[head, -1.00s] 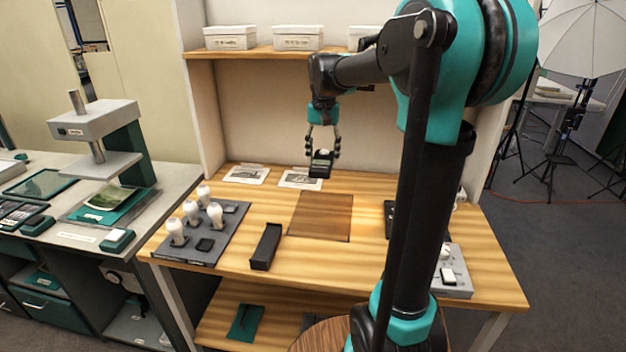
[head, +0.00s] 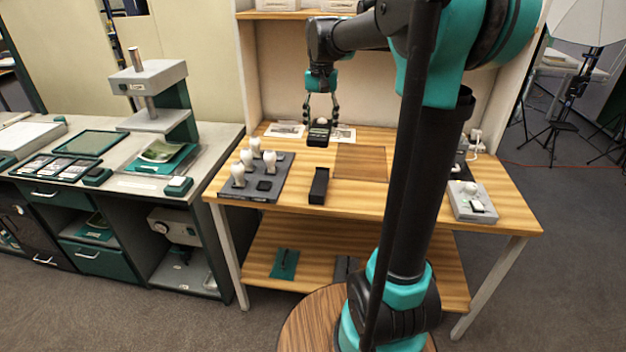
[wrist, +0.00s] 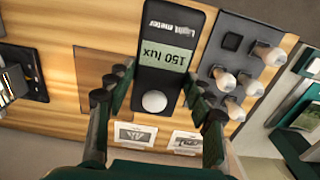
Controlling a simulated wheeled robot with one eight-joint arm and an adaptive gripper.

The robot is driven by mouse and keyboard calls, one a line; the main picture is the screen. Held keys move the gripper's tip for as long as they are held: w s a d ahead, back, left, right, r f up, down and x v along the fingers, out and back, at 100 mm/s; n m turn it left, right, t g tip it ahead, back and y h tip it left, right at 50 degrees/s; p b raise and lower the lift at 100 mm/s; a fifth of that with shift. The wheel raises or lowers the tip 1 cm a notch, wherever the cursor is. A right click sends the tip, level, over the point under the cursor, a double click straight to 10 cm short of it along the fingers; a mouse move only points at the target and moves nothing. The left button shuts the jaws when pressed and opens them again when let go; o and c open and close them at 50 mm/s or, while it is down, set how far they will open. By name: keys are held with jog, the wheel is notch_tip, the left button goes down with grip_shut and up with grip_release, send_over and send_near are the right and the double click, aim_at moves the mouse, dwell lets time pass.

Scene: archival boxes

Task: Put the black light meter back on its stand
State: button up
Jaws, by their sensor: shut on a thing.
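The black light meter (head: 318,135) is in my gripper (head: 321,118), above the back part of the wooden table. In the wrist view the light meter (wrist: 168,55) shows its label, a green display reading 150 lux and a white dome. My gripper's fingers (wrist: 158,97) are shut on its two sides. A long black holder (head: 319,186), which looks like the stand, lies on the table in front of and below the meter. It is apart from the meter and looks empty. I cannot make it out in the wrist view, where the meter covers that part.
A grey board (head: 257,177) with several white bulbs stands left of the black holder. A brown mat (head: 361,163) lies to its right. Printed cards (head: 285,130) lie at the back. A grey control box (head: 472,201) sits at the right. The table front is clear.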

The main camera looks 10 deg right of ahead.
notch_tip(320, 180, down, 17)
jog(key=shift+f, duration=0.1)
dwell(0.3)
jog(key=o, duration=1.4)
notch_tip(320, 180, up, 12)
jog(key=shift+s+f, duration=0.1)
jog(key=s+d+f+n+t, duration=0.1)
jog(key=s+d+f+t, duration=0.1)
jog(key=s+f, duration=0.6)
jog(key=s+d+f+n+t, duration=0.2)
jog(key=s+f, duration=0.6)
jog(key=s, duration=0.6)
jog(key=shift+s+n, duration=0.25)
jog(key=shift+n, duration=0.05)
